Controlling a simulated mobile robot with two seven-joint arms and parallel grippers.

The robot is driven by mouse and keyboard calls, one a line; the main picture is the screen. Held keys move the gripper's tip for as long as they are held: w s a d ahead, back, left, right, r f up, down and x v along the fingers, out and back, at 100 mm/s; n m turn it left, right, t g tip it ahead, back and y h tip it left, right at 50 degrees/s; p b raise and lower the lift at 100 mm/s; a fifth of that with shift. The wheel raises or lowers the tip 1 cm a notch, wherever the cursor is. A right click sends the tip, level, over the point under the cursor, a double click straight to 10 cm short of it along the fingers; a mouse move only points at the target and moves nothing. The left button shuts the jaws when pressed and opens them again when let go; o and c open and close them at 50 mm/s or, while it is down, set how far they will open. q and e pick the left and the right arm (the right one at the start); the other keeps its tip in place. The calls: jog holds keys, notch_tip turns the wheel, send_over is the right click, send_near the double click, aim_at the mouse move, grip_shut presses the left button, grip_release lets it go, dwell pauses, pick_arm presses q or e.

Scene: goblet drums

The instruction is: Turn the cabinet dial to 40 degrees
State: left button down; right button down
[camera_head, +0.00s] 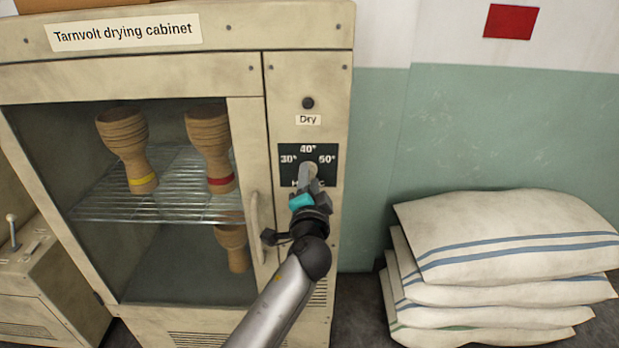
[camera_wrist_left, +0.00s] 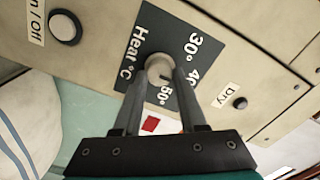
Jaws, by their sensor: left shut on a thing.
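The cabinet dial (camera_head: 309,169) is a round, pale knob on a dark plate marked 30°, 40° and 50°, on the drying cabinet's right front panel. My left gripper (camera_head: 311,183) reaches it from below and hides the plate's lower part. In the left wrist view, the dial (camera_wrist_left: 157,67) sits between the two dark fingers of the left gripper (camera_wrist_left: 161,77), which is shut on it. A short dark mark on the dial lies on the side of the 40° and 50° labels; its exact reading is unclear. My right gripper is not in view.
The drying cabinet (camera_head: 307,80) holds several goblet drum bodies behind its door, whose handle (camera_head: 256,228) is just left of my left arm. A black Dry button (camera_head: 307,103) is above the dial. Stacked white sacks (camera_head: 500,245) lie at the right.

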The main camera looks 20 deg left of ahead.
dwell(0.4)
pick_arm(q)
jog(key=shift+c, duration=2.4)
grip_release()
jog(key=v, duration=1.5)
jog(key=shift+s, duration=0.1)
